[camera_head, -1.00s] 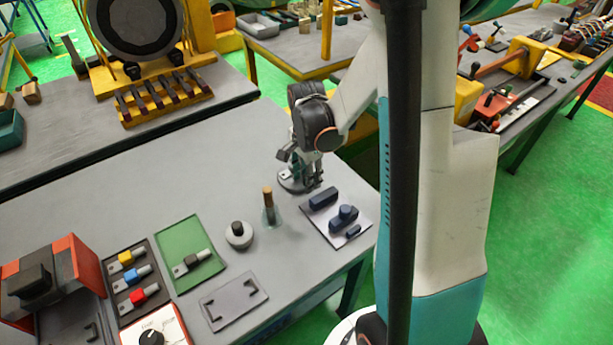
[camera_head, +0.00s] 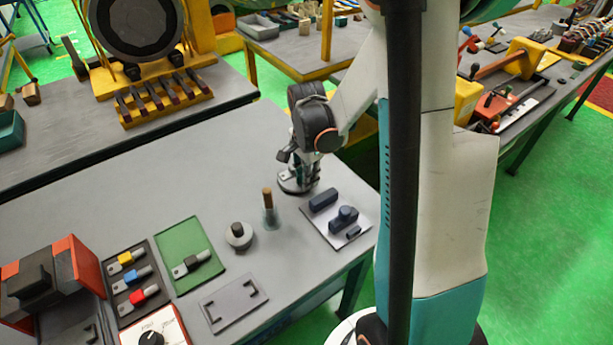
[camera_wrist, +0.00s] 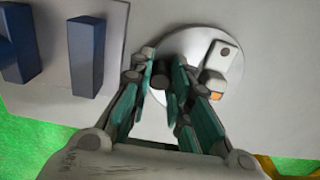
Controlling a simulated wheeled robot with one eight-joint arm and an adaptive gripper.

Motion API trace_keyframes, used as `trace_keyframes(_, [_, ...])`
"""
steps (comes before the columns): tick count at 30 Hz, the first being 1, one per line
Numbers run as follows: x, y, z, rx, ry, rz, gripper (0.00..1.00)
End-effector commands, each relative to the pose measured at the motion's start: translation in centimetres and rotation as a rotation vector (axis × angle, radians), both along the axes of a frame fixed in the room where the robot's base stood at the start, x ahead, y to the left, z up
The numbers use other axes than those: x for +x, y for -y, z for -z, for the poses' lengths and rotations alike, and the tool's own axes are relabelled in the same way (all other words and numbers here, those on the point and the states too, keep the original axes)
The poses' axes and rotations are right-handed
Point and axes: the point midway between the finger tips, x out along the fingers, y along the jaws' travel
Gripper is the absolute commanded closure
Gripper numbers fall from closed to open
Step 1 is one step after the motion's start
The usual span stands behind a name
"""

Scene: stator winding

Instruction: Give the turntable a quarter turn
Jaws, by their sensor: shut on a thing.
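The turntable is a round pale disc (camera_wrist: 222,72) on the bench; in the head view it is a small disc (camera_head: 287,189) under my gripper. A light block with a dark hole (camera_wrist: 222,58) and an orange patch sits on its right side in the wrist view. My gripper (camera_wrist: 164,74) points down over the disc. Its teal-lined fingers are closed around a dark upright knob (camera_wrist: 160,82) on the disc. The fingers and wrist hide part of the disc and the knob's base. In the head view my gripper (camera_head: 301,172) is small and partly self-hidden.
A light plate with dark blue blocks (camera_head: 343,214) lies close to the disc. The grey bench (camera_head: 190,170) is clear to the left.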

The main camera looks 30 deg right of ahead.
Motion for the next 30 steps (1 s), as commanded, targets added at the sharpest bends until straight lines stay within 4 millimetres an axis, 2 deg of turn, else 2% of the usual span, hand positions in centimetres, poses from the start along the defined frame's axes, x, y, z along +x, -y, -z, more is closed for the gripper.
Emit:
trace_keyframes(17, [0.0, 0.3, 0.0, 0.000, 0.000, -0.067, 1.00])
trace_keyframes(30, [0.2, 1.3, 0.0, 0.001, 0.000, -0.275, 1.00])
